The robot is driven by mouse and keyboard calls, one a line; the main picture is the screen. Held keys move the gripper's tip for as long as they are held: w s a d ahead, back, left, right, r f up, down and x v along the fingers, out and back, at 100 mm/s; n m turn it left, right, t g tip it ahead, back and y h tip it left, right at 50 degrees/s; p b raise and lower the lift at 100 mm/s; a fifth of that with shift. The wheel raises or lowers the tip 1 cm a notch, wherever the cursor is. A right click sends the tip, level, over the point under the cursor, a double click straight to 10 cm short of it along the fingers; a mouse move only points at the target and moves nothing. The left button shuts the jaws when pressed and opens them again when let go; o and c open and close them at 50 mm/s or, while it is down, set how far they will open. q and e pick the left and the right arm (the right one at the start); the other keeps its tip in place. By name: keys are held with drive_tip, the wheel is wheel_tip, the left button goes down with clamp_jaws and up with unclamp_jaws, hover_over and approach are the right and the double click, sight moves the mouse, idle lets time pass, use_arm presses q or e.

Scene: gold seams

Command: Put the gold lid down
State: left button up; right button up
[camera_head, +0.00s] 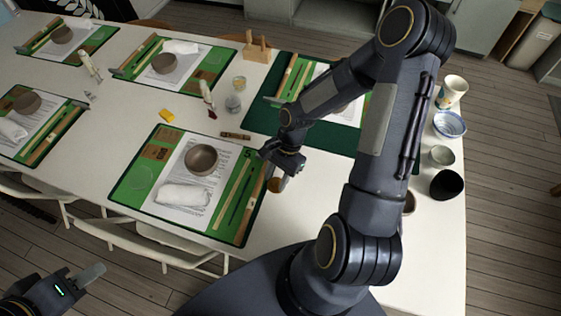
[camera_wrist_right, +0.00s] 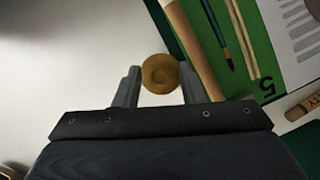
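The gold lid (camera_head: 276,185) is at the tips of my right gripper (camera_head: 280,176), beside the right edge of the near green mat. In the right wrist view the round gold lid (camera_wrist_right: 160,73) sits between the two fingertips of my right gripper (camera_wrist_right: 159,77), with a finger against each side. The head view does not show clearly whether the lid touches the table. My left gripper (camera_head: 90,276) is at the lower left, off the table and away from the lid. Its fingers show as one pale shape, with no object seen in them.
The near green mat (camera_head: 143,192) holds a brown bowl (camera_head: 201,159), a rolled white cloth (camera_head: 183,195) and wooden sticks. Bowls and a cup (camera_head: 452,91) line the right edge. My right arm hides part of the table.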

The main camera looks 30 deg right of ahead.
drive_tip(key=v, duration=1.1)
drive_tip(key=s+a+r+n+t, duration=0.2)
drive_tip(key=s+r+n+t, duration=0.1)
drive_tip(key=s+r+n, duration=0.3)
drive_tip(key=s+a+r+n+t, duration=0.3)
drive_tip(key=s+r+n+t, duration=0.1)
drive_tip(key=s+r+n, duration=0.2)
wheel_tip(320, 180, up, 2)
drive_tip(key=shift+s+a+r+n+h, duration=0.2)
drive_tip(key=shift+s+a+n+h, duration=0.15)
drive_tip(key=shift+s, duration=0.3)
drive_tip(key=shift+d, duration=0.1)
